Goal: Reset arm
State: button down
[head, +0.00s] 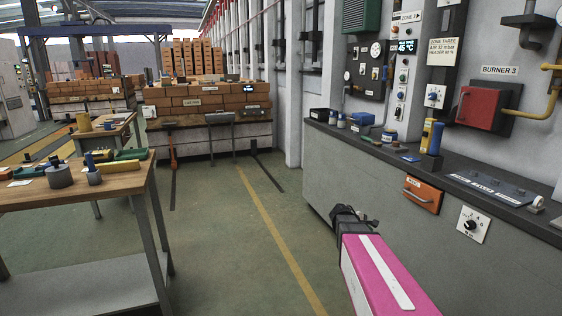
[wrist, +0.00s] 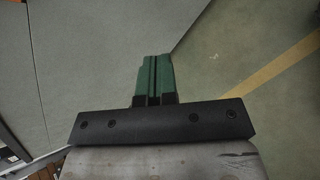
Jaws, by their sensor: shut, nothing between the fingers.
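My gripper (head: 345,214) is at the end of my pink arm link, low in the head view, in front of the grey counter's side and above the floor. In the wrist view its two green fingers (wrist: 154,62) lie side by side with only a thin dark line between them. They are shut and hold nothing. The fingers point over the grey panel and the floor, and touch nothing that I can see.
A grey counter (head: 345,160) with an orange drawer (head: 422,194) and a dial plate (head: 472,225) runs along the right. A wooden workbench (head: 85,187) with tools stands at left. Green floor (head: 225,240) with a yellow line (head: 275,235) lies free between them. Brick stacks (head: 205,100) stand behind.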

jog(key=s+a+f+m+g+y, duration=0.1)
jog(key=s+a+f+m+y, duration=0.2)
jog(key=s+a, duration=0.6)
jog(key=s+a+f+m+g+y, duration=0.1)
jog(key=s+a+f+m+y, duration=0.2)
jog(key=s+a+m+y, duration=0.4)
jog(key=shift+s+a+f+m+g, duration=0.2)
jog(key=shift+s+a+m+g, duration=0.1)
jog(key=shift+s+a+m, duration=0.75)
